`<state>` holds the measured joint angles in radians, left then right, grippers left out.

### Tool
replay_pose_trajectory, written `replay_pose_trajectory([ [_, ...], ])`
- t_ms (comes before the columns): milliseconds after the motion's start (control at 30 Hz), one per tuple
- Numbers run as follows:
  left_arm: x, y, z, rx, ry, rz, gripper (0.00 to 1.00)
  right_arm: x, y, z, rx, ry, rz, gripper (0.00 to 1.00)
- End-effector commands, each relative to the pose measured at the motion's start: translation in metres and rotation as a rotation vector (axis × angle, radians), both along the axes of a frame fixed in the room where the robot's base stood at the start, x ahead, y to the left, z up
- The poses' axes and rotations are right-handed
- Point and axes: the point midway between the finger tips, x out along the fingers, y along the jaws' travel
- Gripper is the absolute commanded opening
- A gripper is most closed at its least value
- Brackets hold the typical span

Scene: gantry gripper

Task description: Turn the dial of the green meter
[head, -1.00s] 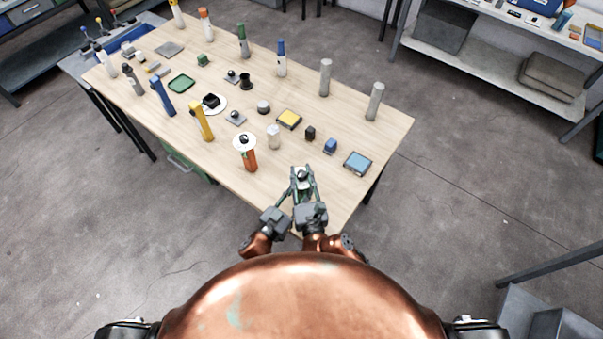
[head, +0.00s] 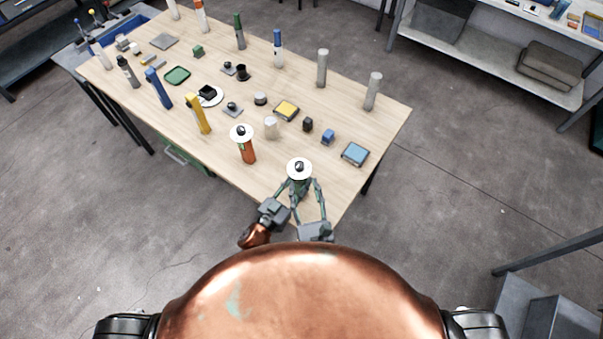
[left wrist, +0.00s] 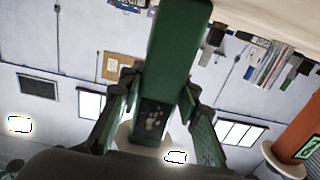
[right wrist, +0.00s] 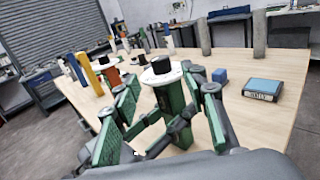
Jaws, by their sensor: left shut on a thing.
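The green meter (head: 292,185) stands near the table's front edge, with a white dial face (head: 299,170) and a black knob (head: 299,166) on top. My left gripper (head: 289,195) is shut on its green body, which also shows in the left wrist view (left wrist: 176,45). My right gripper (head: 310,192) is open, its fingers spread below the dial. In the right wrist view the green body (right wrist: 169,97) stands between those spread fingers, apart from the pads, with the white dial (right wrist: 160,75) and knob (right wrist: 162,65) above. The knob's exact angle is too small to read.
An orange meter (head: 247,153) with a similar white dial stands to the left. Table at front right is clear.

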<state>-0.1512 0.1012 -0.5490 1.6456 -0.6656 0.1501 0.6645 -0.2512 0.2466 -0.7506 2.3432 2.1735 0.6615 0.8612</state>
Motion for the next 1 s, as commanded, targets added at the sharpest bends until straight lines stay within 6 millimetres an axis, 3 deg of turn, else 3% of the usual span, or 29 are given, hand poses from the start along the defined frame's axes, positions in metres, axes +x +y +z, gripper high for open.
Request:
replay_pose_trajectory([
  [100, 0.0, 0.0, 0.001, -0.001, -0.001, 0.0, 0.0, -0.019, -0.004, -0.001, -0.001, 0.001, -0.001, 0.4],
  [233, 0.0, 0.0, 0.001, -0.001, -0.001, 0.0, 0.0, -0.029, -0.006, 0.0, 0.0, 0.0, -0.001, 0.4],
  [767, 0.0, 0.0, 0.001, -0.001, -0.001, 0.0, 0.0, -0.033, -0.006, 0.001, -0.001, -0.001, 0.0, 0.4],
  [800, 0.0, 0.0, 0.001, -0.001, -0.001, 0.0, 0.32, -0.033, -0.006, 0.001, -0.001, -0.001, 0.0, 0.4],
  [1000, 0.0, 0.0, 0.001, -0.001, -0.001, 0.0, 0.46, -0.032, -0.006, 0.0, -0.001, -0.001, 0.0, 0.4],
])
